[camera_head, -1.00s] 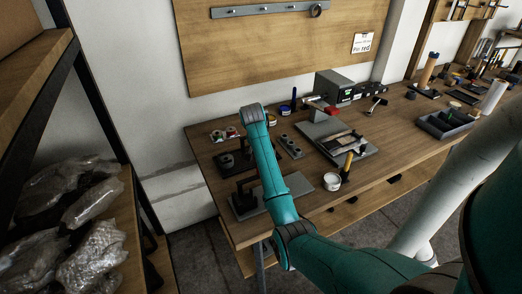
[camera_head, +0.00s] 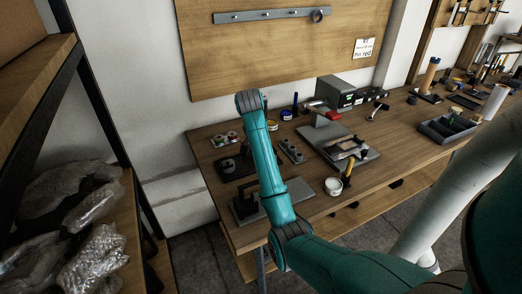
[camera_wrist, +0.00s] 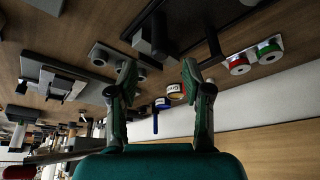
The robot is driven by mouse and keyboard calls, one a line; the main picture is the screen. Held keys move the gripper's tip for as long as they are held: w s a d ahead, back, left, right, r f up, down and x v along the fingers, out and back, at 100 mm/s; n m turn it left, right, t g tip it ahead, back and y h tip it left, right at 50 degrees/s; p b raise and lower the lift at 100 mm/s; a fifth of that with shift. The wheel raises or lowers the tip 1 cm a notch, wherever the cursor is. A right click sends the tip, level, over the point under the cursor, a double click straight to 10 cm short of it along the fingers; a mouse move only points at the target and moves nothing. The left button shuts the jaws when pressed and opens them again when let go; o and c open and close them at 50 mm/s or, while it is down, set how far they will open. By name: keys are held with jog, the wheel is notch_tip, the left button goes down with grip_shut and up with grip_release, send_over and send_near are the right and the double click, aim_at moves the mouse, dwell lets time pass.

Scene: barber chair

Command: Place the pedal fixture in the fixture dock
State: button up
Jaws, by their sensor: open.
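My gripper (camera_wrist: 158,72) is open and empty in the wrist view, its two green-tipped fingers apart above the bench; my arm hides it in the head view. A grey plate with a black upright (camera_head: 246,208) lies at the bench's front left, partly behind my arm. A dark block (camera_head: 228,165) sits on a black mat behind it. In the wrist view a dark block (camera_wrist: 146,38) stands beyond the fingers, near a black-edged area. I cannot tell for certain which of these is the pedal fixture and which the fixture dock.
A small grey block with round knobs (camera_head: 291,151) and a grey plate with a clamp (camera_head: 365,158) are right of my arm. A white cup (camera_head: 333,186) stands near the front edge. A shelf (camera_head: 120,200) stands left.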

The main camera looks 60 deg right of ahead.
jog(key=shift+v, duration=1.55)
